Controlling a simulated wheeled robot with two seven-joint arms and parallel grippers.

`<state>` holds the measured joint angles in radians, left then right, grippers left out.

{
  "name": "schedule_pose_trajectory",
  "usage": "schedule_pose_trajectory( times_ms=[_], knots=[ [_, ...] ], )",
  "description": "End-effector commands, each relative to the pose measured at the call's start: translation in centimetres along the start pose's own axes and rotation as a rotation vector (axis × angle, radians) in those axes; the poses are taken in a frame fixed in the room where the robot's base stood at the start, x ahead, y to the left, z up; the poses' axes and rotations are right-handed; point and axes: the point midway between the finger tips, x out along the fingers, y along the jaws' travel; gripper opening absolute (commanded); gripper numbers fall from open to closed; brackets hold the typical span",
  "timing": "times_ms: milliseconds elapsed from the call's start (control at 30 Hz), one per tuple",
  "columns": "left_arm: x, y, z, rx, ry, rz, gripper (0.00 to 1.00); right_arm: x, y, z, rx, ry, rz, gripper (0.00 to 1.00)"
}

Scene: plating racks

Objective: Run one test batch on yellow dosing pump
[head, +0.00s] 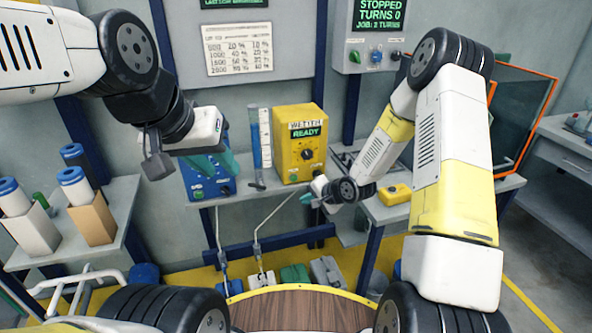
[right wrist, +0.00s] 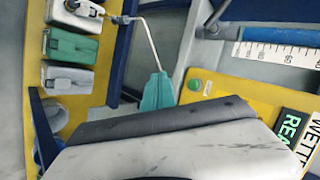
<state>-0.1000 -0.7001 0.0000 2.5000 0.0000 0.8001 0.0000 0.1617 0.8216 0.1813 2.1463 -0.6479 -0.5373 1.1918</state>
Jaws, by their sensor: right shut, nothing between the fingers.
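The yellow dosing pump (head: 287,168) stands on the bench in the head view. Its display reads READY above a black dial, and its label starts with "WETT". In the right wrist view the yellow pump (right wrist: 236,97) appears turned sideways, with a green button (right wrist: 195,84) on its face. My right gripper (head: 306,198) is shut and empty, just below the front of the pump. Its teal fingertip shows in the right wrist view (right wrist: 157,92), apart from the button. My left gripper (head: 218,165) appears open, in front of the blue pump (head: 198,184).
A measuring cylinder (head: 255,140) with blue liquid stands left of the yellow pump. A wall panel (head: 373,32) reads STOPPED, TURNS 0, JOB: 2 TURNS. Blue-capped containers (head: 78,188) stand on the left shelf.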

Motion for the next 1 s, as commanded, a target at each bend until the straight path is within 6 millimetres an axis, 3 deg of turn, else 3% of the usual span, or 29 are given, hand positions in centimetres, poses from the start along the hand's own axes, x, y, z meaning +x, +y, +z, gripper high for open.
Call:
schedule_pose_trajectory(
  times_ms=[233,700,1000],
  knots=[
    [0.0,0.0,0.0,0.000,0.000,0.000,0.33,0.9,-0.7,-0.7,-0.004,0.000,0.000,0.00],
    [0.0,0.0,0.0,0.000,0.000,0.000,0.33,5.2,-3.7,-3.8,-0.001,0.000,0.001,0.00],
    [0.0,0.0,0.0,0.000,0.000,0.000,0.33,6.1,-4.5,-4.5,-0.001,0.001,0.001,0.00]
  ],
)
